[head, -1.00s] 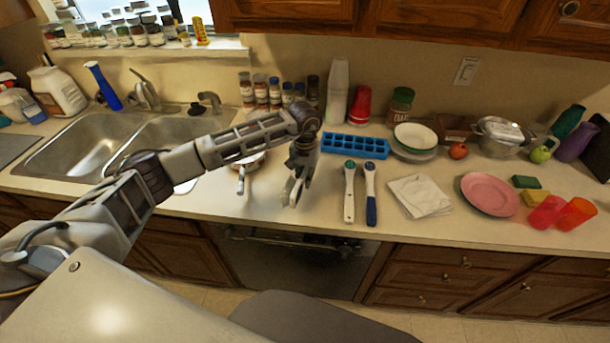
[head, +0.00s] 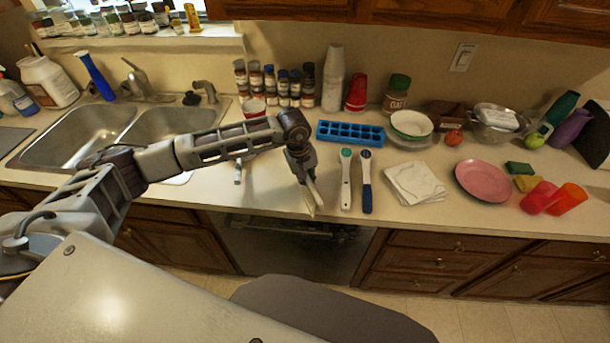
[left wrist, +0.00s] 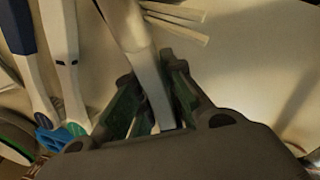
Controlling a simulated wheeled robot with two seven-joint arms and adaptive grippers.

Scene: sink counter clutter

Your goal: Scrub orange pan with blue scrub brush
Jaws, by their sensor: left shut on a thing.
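My left gripper (head: 308,190) is low over the front of the counter, left of the brushes. In the left wrist view the gripper (left wrist: 155,115) is shut on a pale, long, narrow utensil (left wrist: 138,50); its identity is unclear. The blue scrub brush (head: 366,182) lies on the counter with its head toward the back. It also shows in the left wrist view (left wrist: 20,35). A white-handled brush with a teal head (head: 346,180) lies beside it. What seems to be the orange pan (head: 253,106) is mostly hidden behind my left forearm. My right gripper is not seen.
A blue ice tray (head: 350,133) lies behind the brushes. A folded white cloth (head: 415,184), pink plate (head: 483,181), sponges (head: 519,168) and red cups (head: 541,197) are to the right. The double sink (head: 80,135) is at left. Spice jars stand along the wall.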

